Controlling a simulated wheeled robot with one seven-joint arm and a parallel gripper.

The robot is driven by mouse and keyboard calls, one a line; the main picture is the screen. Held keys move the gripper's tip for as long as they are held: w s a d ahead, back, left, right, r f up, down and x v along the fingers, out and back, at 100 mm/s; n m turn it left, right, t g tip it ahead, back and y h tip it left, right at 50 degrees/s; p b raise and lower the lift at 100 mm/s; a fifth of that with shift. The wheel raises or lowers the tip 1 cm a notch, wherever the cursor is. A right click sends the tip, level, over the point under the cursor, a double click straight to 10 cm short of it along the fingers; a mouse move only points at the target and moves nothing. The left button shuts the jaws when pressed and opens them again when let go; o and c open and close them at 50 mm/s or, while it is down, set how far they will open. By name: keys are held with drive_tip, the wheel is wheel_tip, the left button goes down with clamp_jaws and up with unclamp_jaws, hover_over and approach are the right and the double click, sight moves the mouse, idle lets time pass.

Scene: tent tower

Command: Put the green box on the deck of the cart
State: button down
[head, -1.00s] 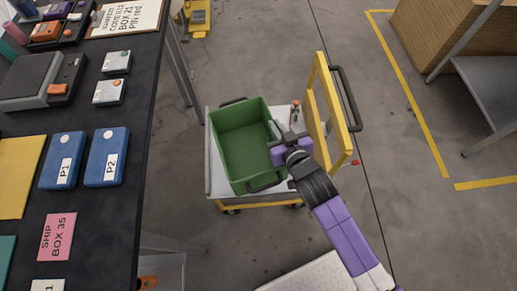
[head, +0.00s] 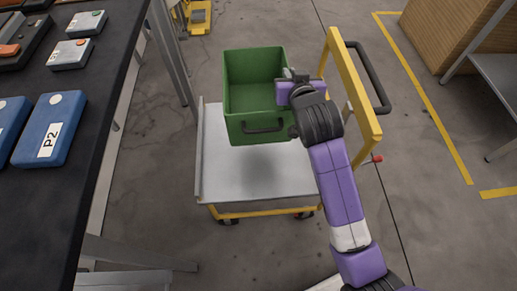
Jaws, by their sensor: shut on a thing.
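The green box (head: 255,97) is an open, empty bin with a dark handle on its near side. My gripper (head: 296,88) is shut on its right rim, though my wrist hides the fingertips. The cart has a pale grey deck (head: 225,180), a yellow frame below and a yellow upright at its right with a dark push handle. The box appears above the far part of the deck, and a soft shadow lies on the deck below it. The box's underside and any gap to the deck are hidden.
A dark table (head: 105,80) with blue boxes (head: 62,112) stands at the left, near the cart. A red knob (head: 376,158) sticks out at the cart's right. A wooden crate (head: 450,30) and grey shelf stand at the upper right. The near deck is bare.

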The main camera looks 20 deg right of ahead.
wheel_tip(320, 180, down, 20)
drive_tip(key=b, duration=0.7)
drive_tip(key=shift+w+d+r, duration=0.15)
drive_tip(key=shift+w+d, duration=0.1)
drive_tip(key=shift+d, duration=0.1)
drive_tip(key=c, duration=1.6)
unclamp_jaws()
drive_tip(key=shift+f, duration=0.2)
drive_tip(key=shift+s+r, duration=0.1)
drive_tip(key=p+v, duration=0.2)
drive_tip(key=v, duration=1)
